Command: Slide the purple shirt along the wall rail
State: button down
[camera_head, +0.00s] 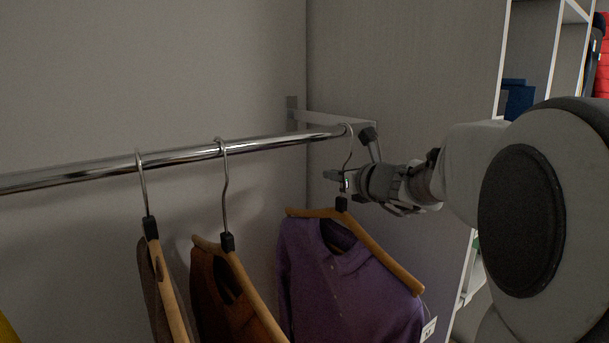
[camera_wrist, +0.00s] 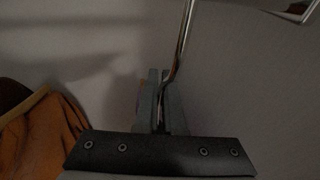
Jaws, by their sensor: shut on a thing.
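The purple shirt (camera_head: 345,285) hangs on a wooden hanger (camera_head: 375,250) near the right end of the chrome wall rail (camera_head: 190,152). The hanger's metal hook (camera_head: 348,150) goes over the rail close to its end bracket. My gripper (camera_head: 340,180) comes in from the right and is shut on the hook just above the hanger's black collar. In the wrist view the fingers (camera_wrist: 160,100) close around the thin metal hook (camera_wrist: 180,50).
A brown-orange garment (camera_head: 222,290) and a dark garment (camera_head: 155,285) hang on the rail to the left, with a gap before the purple shirt. The rail's bracket (camera_head: 330,117) and a grey panel (camera_head: 400,70) stand at the right. White shelving (camera_head: 550,40) is beyond.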

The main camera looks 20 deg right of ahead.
dwell(0.3)
jog(key=s+a+b, duration=0.4)
jog(key=s+a, duration=0.1)
jog(key=a, duration=0.6)
jog(key=shift+a, duration=0.35)
dwell(0.5)
jog(key=shift+a+r, duration=0.1)
dwell(0.3)
jog(key=c, duration=0.9)
grip_release()
jog(key=shift+c, duration=0.2)
